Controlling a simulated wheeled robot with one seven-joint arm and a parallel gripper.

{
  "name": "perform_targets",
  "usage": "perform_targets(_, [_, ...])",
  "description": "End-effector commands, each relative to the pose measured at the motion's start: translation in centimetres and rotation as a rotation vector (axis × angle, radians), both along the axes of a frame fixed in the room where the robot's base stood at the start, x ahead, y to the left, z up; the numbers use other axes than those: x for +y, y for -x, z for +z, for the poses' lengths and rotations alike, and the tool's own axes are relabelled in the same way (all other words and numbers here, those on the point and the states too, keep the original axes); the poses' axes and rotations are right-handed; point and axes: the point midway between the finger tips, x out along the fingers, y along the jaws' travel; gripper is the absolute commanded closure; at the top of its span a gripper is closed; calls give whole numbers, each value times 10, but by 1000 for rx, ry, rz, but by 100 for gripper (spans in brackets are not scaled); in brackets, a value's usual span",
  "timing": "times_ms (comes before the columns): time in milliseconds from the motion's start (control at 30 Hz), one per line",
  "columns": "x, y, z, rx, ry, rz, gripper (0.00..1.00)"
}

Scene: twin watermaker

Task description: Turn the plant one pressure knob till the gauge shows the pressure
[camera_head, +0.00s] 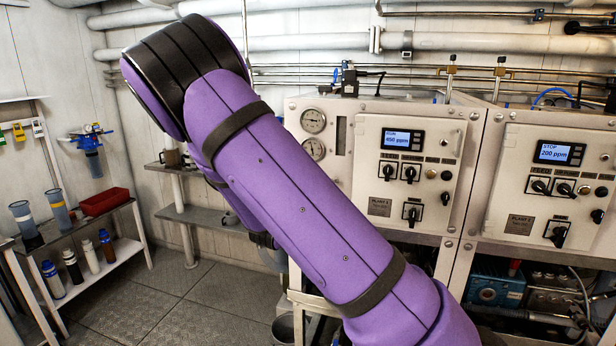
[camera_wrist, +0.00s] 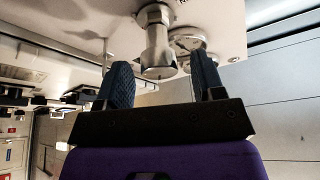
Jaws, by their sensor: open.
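The plant one panel (camera_head: 409,165) has a lit display reading RUN and about 450 ppm, with several black switches. Two round gauges (camera_head: 313,121) sit on its left side; their needles are too small to read. In the wrist view a silver metal knob-like fitting (camera_wrist: 157,42) sticks out from a pale panel. My gripper (camera_wrist: 162,66) is open, its two dark ribbed fingers on either side of the fitting's end, with visible gaps. I cannot tell if the end lies fully between the fingers. My arm hides my gripper and the cabinet's lower left in the head view.
The plant two panel (camera_head: 552,185) stands to the right, its display reading STOP and 200 ppm. In the wrist view another round metal part (camera_wrist: 190,42) is close to the right finger. A shelf with bottles and a red bin (camera_head: 104,201) stands at the left. Floor there is clear.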

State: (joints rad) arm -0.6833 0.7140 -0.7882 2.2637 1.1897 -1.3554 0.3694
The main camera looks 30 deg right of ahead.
Motion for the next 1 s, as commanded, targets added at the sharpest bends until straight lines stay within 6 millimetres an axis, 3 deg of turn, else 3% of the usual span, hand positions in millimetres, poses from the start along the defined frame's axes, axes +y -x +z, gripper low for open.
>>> perform_targets(200, [36, 18, -15, 2, -1, 4, 38])
perform_targets(400, [59, 31, -25, 1, 0, 1, 38])
perform_targets(1000, [67, 36, -28, 0, 0, 0, 38])
